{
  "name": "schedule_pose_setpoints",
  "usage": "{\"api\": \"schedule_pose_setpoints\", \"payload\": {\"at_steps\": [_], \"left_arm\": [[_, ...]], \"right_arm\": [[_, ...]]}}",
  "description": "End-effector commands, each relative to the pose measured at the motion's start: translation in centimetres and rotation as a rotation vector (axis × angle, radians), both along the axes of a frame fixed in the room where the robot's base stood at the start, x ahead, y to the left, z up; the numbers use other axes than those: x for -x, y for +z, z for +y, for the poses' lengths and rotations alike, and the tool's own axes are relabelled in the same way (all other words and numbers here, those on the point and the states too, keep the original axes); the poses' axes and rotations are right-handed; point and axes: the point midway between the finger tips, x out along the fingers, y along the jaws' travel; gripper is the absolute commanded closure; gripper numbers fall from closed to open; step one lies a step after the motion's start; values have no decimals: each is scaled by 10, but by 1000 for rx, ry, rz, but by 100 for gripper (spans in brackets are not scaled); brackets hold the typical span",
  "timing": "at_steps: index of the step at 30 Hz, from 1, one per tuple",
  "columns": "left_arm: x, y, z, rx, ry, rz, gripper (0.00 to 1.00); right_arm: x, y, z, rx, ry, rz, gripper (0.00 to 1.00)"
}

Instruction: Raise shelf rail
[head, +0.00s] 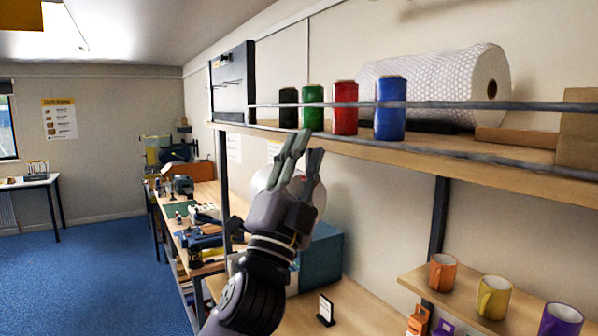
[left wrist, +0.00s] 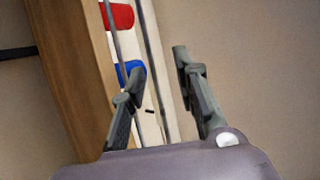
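The shelf rail shows as two grey bars along the front of the wooden wall shelf (head: 500,172). The upper bar (head: 450,105) crosses in front of the spools; the lower bar (head: 420,150) runs along the shelf's front edge. My left gripper (head: 305,148) points up, open, with its fingertips at the lower bar near the shelf's left part. In the left wrist view, my left gripper (left wrist: 158,78) has its fingers apart, and a grey bar (left wrist: 153,50) runs between them in the picture. I cannot tell whether they touch it. My right gripper is not in view.
On the shelf stand black, green (head: 313,107), red (head: 345,108) and blue spools (head: 390,108) and a bubble-wrap roll (head: 440,80). Mugs (head: 494,297) stand on a lower shelf at right. A workbench (head: 205,195) runs along the wall. The blue floor (head: 95,270) is clear.

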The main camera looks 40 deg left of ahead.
Motion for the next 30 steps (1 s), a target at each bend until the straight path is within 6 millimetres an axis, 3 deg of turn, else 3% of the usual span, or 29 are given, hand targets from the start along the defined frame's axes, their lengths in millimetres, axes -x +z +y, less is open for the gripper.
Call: {"api": "schedule_pose_setpoints", "payload": {"at_steps": [3,10,27,30], "left_arm": [[11,-13,-2,0,0,2,72],[22,-23,-4,1,1,0,72],[23,-24,-4,1,1,0,72],[17,-36,-3,24,-8,33,72]], "right_arm": [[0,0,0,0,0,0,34],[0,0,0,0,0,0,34],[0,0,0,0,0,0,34],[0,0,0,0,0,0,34]]}}
